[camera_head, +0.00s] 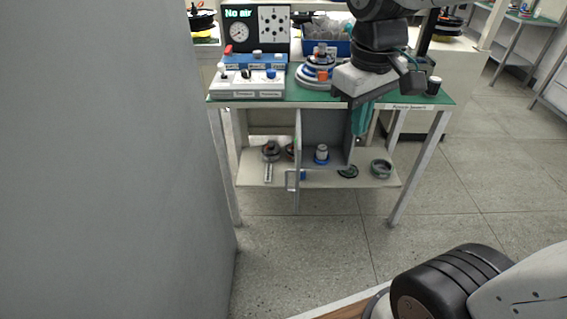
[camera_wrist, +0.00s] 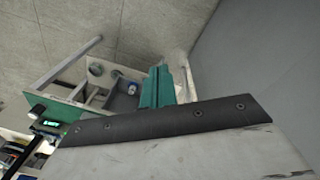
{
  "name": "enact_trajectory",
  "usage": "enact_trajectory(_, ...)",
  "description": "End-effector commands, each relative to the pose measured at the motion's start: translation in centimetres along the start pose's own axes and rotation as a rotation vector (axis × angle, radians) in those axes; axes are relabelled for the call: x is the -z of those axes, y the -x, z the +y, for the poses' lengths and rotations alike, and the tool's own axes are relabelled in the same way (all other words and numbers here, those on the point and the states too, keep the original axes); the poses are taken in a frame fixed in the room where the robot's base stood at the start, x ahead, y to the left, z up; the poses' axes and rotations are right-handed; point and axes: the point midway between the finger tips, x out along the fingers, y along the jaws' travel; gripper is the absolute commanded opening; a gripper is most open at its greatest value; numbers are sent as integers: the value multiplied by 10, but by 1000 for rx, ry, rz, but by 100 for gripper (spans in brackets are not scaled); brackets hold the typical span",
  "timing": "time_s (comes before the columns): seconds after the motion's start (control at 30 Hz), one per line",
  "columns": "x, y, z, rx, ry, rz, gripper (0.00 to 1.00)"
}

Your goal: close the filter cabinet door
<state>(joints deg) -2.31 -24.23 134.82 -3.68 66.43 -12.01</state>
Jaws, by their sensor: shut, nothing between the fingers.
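Under a green-topped bench (camera_head: 330,101) is an open-fronted grey cabinet (camera_head: 375,182) with round parts on its floor. An upright grey panel, which looks like its door (camera_head: 297,150), stands nearly edge-on and juts out towards me. A pale bar handle (camera_head: 290,180) is on its left side near the bottom. My gripper (camera_head: 362,118), with teal fingers, points down at the bench's front edge, right of the panel and apart from it. The fingers are together and empty. In the wrist view my gripper (camera_wrist: 160,87) shows with the cabinet (camera_wrist: 100,95) beyond it; the handle is not clear there.
A large grey surface (camera_head: 110,160) fills the left side. On the bench are a gauge panel reading "No air" (camera_head: 257,28), switch boxes (camera_head: 250,83), a blue-white round part (camera_head: 316,72) and a black cup (camera_head: 433,85). The floor (camera_head: 310,240) in front is clear.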

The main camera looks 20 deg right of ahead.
Motion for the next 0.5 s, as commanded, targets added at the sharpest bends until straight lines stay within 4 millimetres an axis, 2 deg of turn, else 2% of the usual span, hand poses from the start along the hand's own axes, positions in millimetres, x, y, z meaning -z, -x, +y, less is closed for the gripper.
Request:
enact_trajectory(0.03, 24, -6, 3, -4, 57, -22, 0)
enact_trajectory(0.17, 82, -24, 10, -19, 207, -57, 0)
enact_trajectory(0.27, 126, -45, 12, -29, 325, -84, 0)
enact_trajectory(0.37, 168, -73, 12, -35, 443, -112, 0)
enact_trajectory(0.5, 223, -123, 7, -40, 611, -152, 0)
